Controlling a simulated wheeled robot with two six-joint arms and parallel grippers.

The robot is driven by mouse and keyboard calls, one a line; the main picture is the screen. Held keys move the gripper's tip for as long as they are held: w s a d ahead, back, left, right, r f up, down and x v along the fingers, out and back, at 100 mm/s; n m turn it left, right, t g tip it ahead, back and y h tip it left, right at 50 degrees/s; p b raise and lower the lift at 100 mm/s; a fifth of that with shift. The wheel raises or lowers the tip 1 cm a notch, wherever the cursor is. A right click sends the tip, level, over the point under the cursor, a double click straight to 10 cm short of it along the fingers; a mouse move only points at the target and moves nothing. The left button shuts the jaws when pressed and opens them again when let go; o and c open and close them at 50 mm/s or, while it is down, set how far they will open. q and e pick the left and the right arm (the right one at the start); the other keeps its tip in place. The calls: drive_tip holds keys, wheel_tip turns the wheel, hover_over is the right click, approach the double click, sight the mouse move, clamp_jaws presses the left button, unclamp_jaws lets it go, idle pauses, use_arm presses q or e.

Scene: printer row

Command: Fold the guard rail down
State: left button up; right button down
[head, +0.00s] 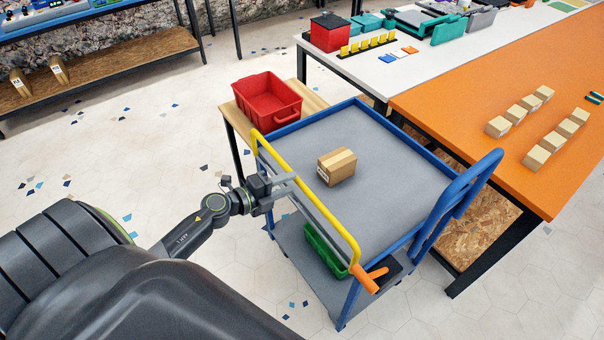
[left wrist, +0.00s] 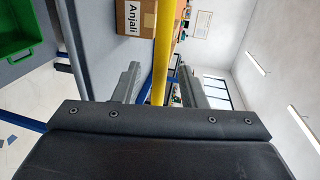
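The yellow guard rail (head: 318,205) stands raised along the near left side of the blue-framed cart (head: 385,135). An orange handle (head: 369,279) sits at its near end. My left gripper (head: 287,184) is at the rail's middle. In the left wrist view the yellow bar (left wrist: 161,60) runs between the two fingers of my left gripper (left wrist: 157,85), with a gap visible on each side. The fingers are open, and I cannot tell whether either touches the bar. My right gripper is not in view.
A cardboard box (head: 337,167) lies on the cart's grey top, and a green bin (head: 326,250) on its lower shelf. A red bin (head: 267,98) stands on a wooden table behind. An orange table (head: 470,105) with several small boxes borders the right. Open floor lies left.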

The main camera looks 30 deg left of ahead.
use_arm(q)
drive_tip(key=x, duration=0.5)
drive_tip(key=shift+w+d, duration=0.1)
drive_tip(key=shift+w, duration=0.2)
drive_tip(key=shift+c, duration=0.4)
clamp_jaws()
